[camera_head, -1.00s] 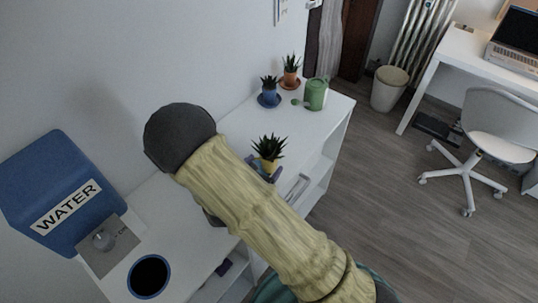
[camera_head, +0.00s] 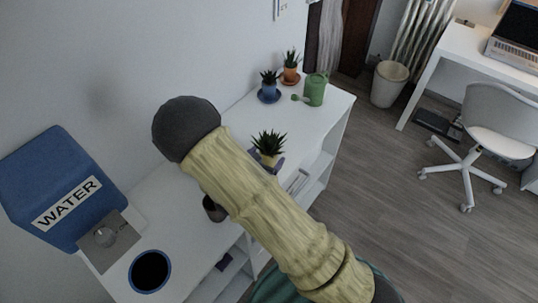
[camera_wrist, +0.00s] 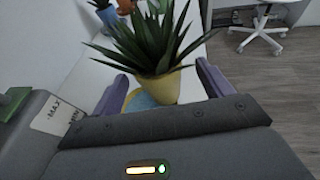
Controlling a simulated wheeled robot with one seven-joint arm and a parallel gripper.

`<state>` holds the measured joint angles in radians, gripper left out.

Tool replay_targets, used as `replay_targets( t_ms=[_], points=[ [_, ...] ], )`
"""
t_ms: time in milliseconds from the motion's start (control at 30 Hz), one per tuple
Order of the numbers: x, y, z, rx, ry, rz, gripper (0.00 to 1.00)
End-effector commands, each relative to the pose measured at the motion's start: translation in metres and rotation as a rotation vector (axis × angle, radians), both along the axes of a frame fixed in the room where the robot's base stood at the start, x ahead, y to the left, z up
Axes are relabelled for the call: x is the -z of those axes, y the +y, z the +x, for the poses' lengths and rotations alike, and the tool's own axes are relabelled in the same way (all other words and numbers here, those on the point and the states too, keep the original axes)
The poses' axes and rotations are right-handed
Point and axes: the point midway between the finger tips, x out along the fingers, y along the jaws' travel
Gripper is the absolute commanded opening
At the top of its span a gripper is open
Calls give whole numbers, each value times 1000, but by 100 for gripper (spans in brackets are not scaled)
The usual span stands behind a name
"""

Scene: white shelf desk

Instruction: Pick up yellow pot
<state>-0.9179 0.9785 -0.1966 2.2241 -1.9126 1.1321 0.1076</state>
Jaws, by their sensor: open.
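The yellow pot (camera_head: 269,160) holds a spiky green plant and stands on the white shelf top (camera_head: 225,178). In the wrist view the yellow pot (camera_wrist: 155,88) is between my two purple fingers, with the plant rising above it. A blue and yellow round patch, perhaps a saucer, shows below the pot. My gripper (camera_wrist: 162,76) is open, with a finger on each side of the pot; I cannot tell whether either touches it. In the head view my arm hides most of the gripper, and only a little purple shows beside the pot.
A blue WATER box (camera_head: 58,178) is at the left. A dark cup-like object (camera_head: 213,209) is beside my arm.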

Motion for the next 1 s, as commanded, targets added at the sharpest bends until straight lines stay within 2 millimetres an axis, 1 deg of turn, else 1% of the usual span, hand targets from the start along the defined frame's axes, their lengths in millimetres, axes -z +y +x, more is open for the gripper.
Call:
replay_targets(
  t_ms=[167,300,400,933,967,1000],
  points=[
    [5,-8,17,4,0,-2,78],
    [12,-15,36,3,-2,-1,78],
    [15,-19,43,2,-1,-1,78],
    [16,-19,44,1,-1,-1,78],
    [16,-19,44,1,-1,-1,77],
    [16,-19,44,1,-1,-1,69]
  ],
)
